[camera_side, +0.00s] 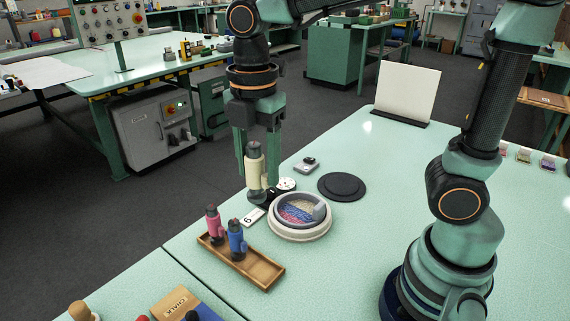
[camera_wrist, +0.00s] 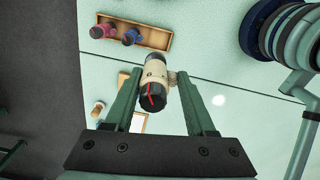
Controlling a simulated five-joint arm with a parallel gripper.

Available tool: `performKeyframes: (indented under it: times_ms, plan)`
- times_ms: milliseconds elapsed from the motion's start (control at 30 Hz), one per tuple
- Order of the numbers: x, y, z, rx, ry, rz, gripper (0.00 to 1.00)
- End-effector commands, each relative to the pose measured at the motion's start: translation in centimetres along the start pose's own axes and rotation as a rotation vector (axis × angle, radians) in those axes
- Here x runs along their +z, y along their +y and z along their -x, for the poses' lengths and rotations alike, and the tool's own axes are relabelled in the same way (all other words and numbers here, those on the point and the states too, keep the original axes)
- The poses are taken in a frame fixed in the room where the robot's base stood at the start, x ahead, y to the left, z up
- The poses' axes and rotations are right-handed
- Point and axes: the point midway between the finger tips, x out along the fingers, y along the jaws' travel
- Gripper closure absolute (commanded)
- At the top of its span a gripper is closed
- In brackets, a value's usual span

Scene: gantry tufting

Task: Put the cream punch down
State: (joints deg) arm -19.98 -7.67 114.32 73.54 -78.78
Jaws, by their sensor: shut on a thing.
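The cream punch (camera_side: 254,170) is upright between the two fingers of my gripper (camera_side: 257,180), near the left edge of the pale green table (camera_side: 325,262). My gripper is shut on it. Its dark lower end is close to the table top; I cannot tell whether it touches. In the wrist view the cream punch (camera_wrist: 153,76) shows between the fingers of my gripper (camera_wrist: 154,85), with a red line on its dark end. A wooden tray (camera_side: 273,278) lies in front of it, holding a pink punch (camera_side: 213,225) and a blue punch (camera_side: 236,241).
A round pale bowl (camera_side: 300,234) with coloured contents stands right of the punch. A number card (camera_side: 252,216), a white dial (camera_side: 286,184), a small grey box (camera_side: 307,165) and a black disc (camera_side: 342,187) lie around it. A chalk box (camera_side: 174,302) is at the front.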

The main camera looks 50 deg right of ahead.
Motion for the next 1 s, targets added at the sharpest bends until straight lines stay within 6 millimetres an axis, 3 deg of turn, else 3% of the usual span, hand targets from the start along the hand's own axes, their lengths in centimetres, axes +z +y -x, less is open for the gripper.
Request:
performKeyframes:
  times_ms: [167, 700, 1000]
  plan:
    - [-0.4, -0.3, -2.1, -0.007, -0.001, 0.0, 0.89]
    - [-0.3, -0.2, -14.5, -0.006, -0.001, 0.0, 0.89]
    - [-0.3, -0.2, -17.2, -0.004, -0.001, 0.0, 0.89]
